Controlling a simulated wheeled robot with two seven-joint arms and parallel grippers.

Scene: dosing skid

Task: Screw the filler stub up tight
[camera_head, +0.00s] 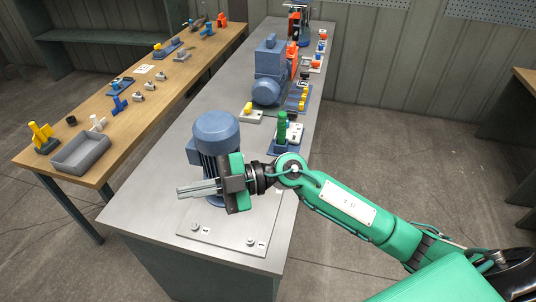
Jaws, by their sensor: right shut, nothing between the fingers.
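My right gripper (180,191) reaches in from the right over the near end of the grey steel bench. Its fingers are shut with nothing between them and point left. They are in front of a blue ribbed cylindrical unit (216,130), which stands upright on the bench. The gripper and wrist cover the lower part of this unit. I cannot single out the filler stub in this view; it may be hidden or too small. My left gripper is not in view.
A pale base plate (225,238) with bolts lies below the gripper. Behind stand a green upright part (282,125), a yellow-topped block (248,109) and a large blue machine (268,75). A wooden table (112,128) at left carries a grey tray (81,157) and loose parts.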

